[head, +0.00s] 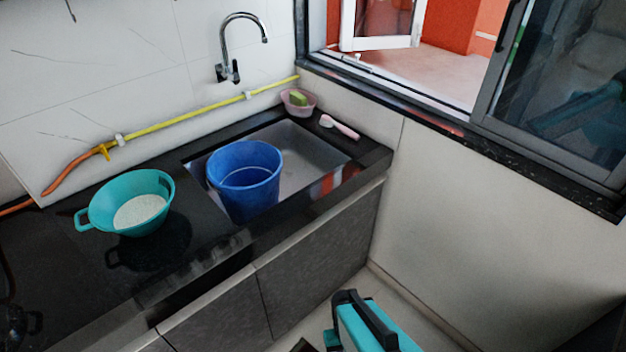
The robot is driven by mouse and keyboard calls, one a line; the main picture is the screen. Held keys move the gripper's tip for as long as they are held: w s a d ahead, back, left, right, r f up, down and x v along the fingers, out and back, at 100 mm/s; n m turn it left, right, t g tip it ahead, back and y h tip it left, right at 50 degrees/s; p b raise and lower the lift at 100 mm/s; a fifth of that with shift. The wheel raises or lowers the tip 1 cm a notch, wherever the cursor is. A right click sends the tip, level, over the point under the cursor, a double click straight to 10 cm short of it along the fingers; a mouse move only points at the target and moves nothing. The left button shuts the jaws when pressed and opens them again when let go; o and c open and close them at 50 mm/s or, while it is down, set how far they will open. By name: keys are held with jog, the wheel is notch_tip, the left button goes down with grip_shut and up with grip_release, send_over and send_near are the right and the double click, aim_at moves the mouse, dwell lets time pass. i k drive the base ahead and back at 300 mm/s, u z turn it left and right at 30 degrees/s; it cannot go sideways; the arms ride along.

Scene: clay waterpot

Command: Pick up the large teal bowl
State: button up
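The large teal bowl (157,183) stands upright on the black counter at the left. It has a loop handle on its left side, and white, grainy-looking contents (139,210) lie in its bottom. A teal and black part, which looks like mine, shows at the bottom edge on the right of the middle, over the floor and well apart from the bowl. I cannot make out any gripper fingers in this view. Nothing touches the bowl from above.
A blue bucket (246,185) stands in the sink (300,150), right of the bowl. A pink dish (299,103) with a green item and a pink-handled brush (340,127) sit behind. A yellow pipe (190,115) and faucet (241,45) are at the wall.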

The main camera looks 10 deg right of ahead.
aim_at(134, 205)
jog(key=u, duration=0.85)
jog(key=k, duration=0.2)
jog(key=z, duration=1.65)
jog(key=k, duration=0.75)
jog(key=u, duration=0.65)
jog(key=k, duration=0.7)
jog(key=u, duration=0.7)
jog(key=i, duration=1.55)
jog(key=z, duration=0.6)
jog(key=i, duration=0.3)
jog(key=u, duration=0.1)
